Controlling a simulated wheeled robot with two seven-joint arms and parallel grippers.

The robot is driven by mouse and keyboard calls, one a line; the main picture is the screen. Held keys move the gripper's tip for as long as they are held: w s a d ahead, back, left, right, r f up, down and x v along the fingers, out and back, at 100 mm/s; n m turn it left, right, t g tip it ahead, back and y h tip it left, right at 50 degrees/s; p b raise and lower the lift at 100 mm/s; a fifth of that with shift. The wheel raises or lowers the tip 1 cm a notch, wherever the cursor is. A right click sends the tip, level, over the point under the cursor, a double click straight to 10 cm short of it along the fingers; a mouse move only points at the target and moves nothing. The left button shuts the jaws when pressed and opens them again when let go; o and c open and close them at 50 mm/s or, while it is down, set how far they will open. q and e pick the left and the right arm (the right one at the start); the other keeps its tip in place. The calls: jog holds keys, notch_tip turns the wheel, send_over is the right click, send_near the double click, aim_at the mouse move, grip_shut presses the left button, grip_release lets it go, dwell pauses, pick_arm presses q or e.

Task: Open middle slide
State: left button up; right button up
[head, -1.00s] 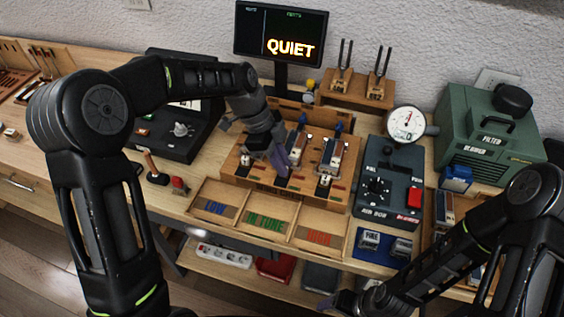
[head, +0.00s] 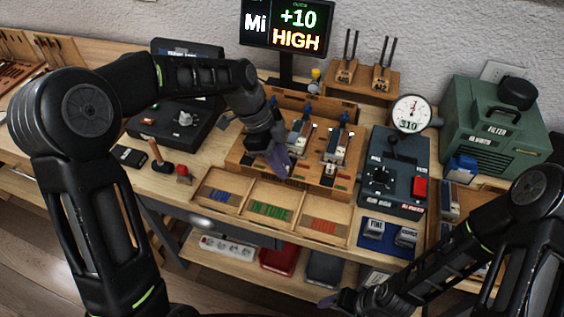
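The wooden block (head: 245,160) on the bench carries metal slides with blue tips. The middle slide (head: 300,136) stands just right of my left gripper, and the right slide (head: 337,149) is beyond it. The left slide is mostly hidden behind my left gripper and wrist. My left gripper (head: 281,162) points down at the front of the block, its fingers close together beside the middle slide; I cannot tell whether they touch it or hold anything. My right gripper (head: 332,301) is low at the front, away from the block, its opening unclear.
The screen (head: 285,27) reads "Mi +10 HIGH". Trays marked LOW, IN TUNE and HIGH (head: 325,226) lie in front of the block. Right of it are the blower control box (head: 393,185), a round gauge (head: 410,113) and a green filter blower (head: 492,130). Tuning forks (head: 382,68) stand behind.

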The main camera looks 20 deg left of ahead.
pick_arm(q)
jog(key=shift+w+a+r, duration=0.1)
jog(key=shift+a+r, duration=0.2)
jog(key=shift+r, duration=0.3)
jog(key=b+v, duration=0.1)
jog(key=v, duration=0.5)
jog(key=shift+r, duration=0.2)
jog(key=shift+a, duration=0.1)
